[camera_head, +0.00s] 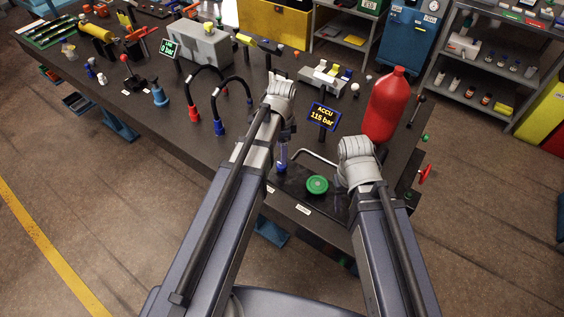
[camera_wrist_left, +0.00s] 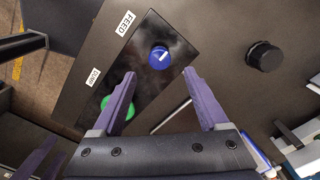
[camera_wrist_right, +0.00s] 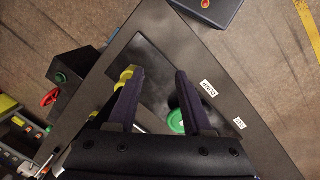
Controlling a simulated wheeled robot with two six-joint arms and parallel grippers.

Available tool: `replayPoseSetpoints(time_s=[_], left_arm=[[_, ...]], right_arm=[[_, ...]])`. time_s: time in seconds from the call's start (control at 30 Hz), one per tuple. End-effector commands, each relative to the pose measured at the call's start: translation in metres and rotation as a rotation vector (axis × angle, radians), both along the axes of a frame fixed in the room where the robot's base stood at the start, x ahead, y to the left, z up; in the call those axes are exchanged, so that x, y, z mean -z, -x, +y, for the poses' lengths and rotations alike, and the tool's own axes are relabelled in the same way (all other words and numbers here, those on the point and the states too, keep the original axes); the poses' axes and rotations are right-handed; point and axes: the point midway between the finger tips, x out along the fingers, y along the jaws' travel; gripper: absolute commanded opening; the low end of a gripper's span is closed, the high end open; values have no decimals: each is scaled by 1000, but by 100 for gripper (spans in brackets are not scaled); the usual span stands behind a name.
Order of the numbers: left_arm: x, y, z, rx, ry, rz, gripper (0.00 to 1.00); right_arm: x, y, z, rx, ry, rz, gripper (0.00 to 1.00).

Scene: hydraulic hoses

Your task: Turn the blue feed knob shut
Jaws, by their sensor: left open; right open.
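The blue feed knob (camera_wrist_left: 159,57) shows in the left wrist view, round, with a white pointer line, on a black panel beside a FEED label (camera_wrist_left: 125,23). My left gripper (camera_wrist_left: 160,73) is open and empty over the panel. Its fingertips lie either side of the knob's near side in the picture, with no visible contact. In the head view the left gripper area hides most of the knob. My right gripper (camera_wrist_right: 155,76) is open and empty over the panel, close to the green dump knob (camera_wrist_right: 176,121), which also shows in the head view (camera_head: 317,184).
A red accumulator bottle (camera_head: 387,104) and an ACCU display (camera_head: 323,115) reading 115 bar stand behind the panel. A bent metal rod (camera_head: 312,155) crosses near the panel. Red- and blue-ended hoses (camera_head: 219,126) stand left. A red handwheel (camera_head: 425,174) is at the table's right edge.

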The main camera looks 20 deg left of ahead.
Motion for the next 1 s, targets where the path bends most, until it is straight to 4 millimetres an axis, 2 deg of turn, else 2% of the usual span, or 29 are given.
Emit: replayPoseSetpoints(time_s=[0.03,0.43,0.57,0.83,0.87,1.0], left_arm=[[11,0,0,0,0,0,77],[59,0,0,-1,0,0,77],[65,0,0,-1,0,0,77],[65,0,0,-1,0,0,77],[65,0,0,-1,0,0,76],[65,0,0,-1,0,0,60]], right_arm=[[11,0,0,0,0,0,50],[59,0,0,1,0,0,50],[66,0,0,1,0,0,50],[65,0,0,1,0,0,50],[65,0,0,1,0,0,50],[65,0,0,1,0,0,50]])
